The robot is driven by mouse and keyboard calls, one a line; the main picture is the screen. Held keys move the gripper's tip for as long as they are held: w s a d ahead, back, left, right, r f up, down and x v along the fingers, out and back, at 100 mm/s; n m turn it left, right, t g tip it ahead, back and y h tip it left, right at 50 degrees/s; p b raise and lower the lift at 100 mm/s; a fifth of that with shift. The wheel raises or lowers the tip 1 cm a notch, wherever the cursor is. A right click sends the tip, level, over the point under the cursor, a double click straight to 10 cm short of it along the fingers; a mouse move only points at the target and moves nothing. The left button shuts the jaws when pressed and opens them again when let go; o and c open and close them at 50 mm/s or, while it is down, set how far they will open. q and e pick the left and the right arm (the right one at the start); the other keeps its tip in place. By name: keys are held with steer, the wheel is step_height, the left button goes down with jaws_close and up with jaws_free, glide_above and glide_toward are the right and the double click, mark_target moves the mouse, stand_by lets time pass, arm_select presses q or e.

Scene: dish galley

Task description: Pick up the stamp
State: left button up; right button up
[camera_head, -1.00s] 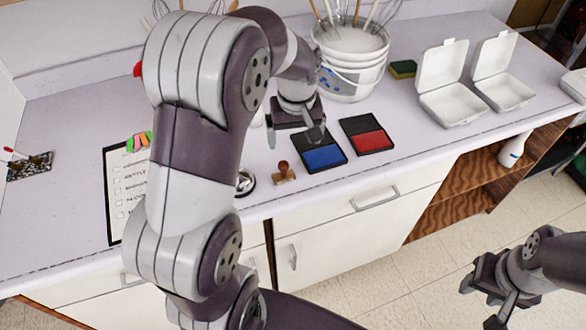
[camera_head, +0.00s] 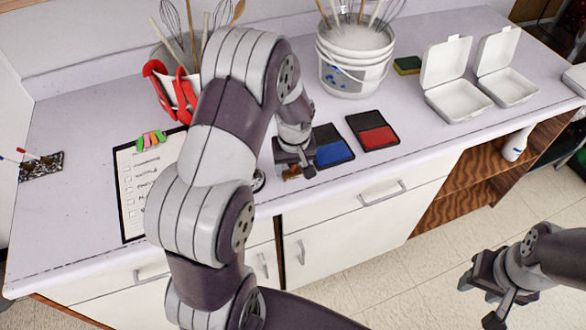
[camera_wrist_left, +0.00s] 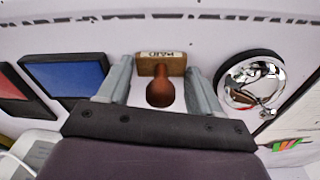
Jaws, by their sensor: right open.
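The stamp has a brown wooden handle and block and sits on the counter; in the left wrist view the stamp (camera_wrist_left: 160,92) stands between my left fingers, its label facing up the picture. In the head view the stamp (camera_head: 291,172) is mostly hidden by my left gripper (camera_head: 297,170). In the wrist view my left gripper (camera_wrist_left: 160,90) is open, with a finger on each side of the stamp and a visible gap to each. My right gripper (camera_head: 487,297) is open and empty, away from the counter over the floor.
The blue ink pad (camera_head: 332,150) and red ink pad (camera_head: 372,131) lie right of the stamp. A silver bell (camera_wrist_left: 250,84) is close beside my left gripper. A clipboard (camera_head: 130,200), a white bucket (camera_head: 352,65) and white boxes (camera_head: 455,90) stand on the counter.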

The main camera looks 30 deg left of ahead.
arm_select(q)
steer(key=shift+a, duration=0.1)
steer(key=c, duration=0.5)
steer(key=shift+o, duration=0.2)
steer(key=shift+r, duration=0.15)
steer(key=shift+r, duration=0.35)
steer(key=r, duration=0.2)
steer(key=w+r+b, duration=0.1)
steer(key=shift+w+r, duration=0.15)
steer(key=shift+r, duration=0.2)
steer(key=w+d+r+p, duration=0.1)
steer(key=w+d+r, duration=0.1)
steer(key=w+r, duration=0.4)
steer(key=w, duration=0.4)
steer(key=shift+d+r, duration=0.2)
steer(key=shift+w, duration=0.1)
